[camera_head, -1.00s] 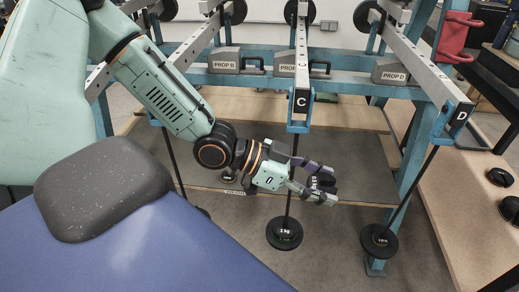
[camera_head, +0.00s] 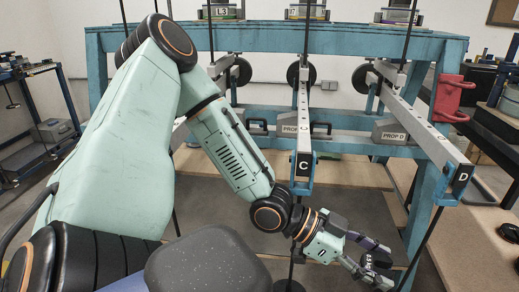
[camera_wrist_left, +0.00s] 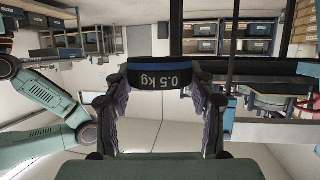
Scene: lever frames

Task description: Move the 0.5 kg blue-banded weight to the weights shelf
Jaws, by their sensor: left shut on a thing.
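The 0.5 kg weight (camera_wrist_left: 166,73), a dark disc with a blue band and white lettering, is gripped between the fingertips of my left gripper (camera_wrist_left: 168,92) in the left wrist view. The lettering appears upside down there. In the head view my left gripper (camera_head: 372,268) is at the lower right, shut on the small dark weight (camera_head: 375,260). It shows between the hanging rods of levers C and D. The right gripper is not in view. I cannot tell which surface is the weights shelf.
The blue lever frame (camera_head: 270,42) fills the background, with lever C (camera_head: 303,130) and lever D (camera_head: 425,135) pointing towards me. Rods hang from their ends. A wooden bench (camera_head: 470,250) with black discs (camera_head: 509,232) lies at the right. A dark rounded pad (camera_head: 208,262) is at the bottom.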

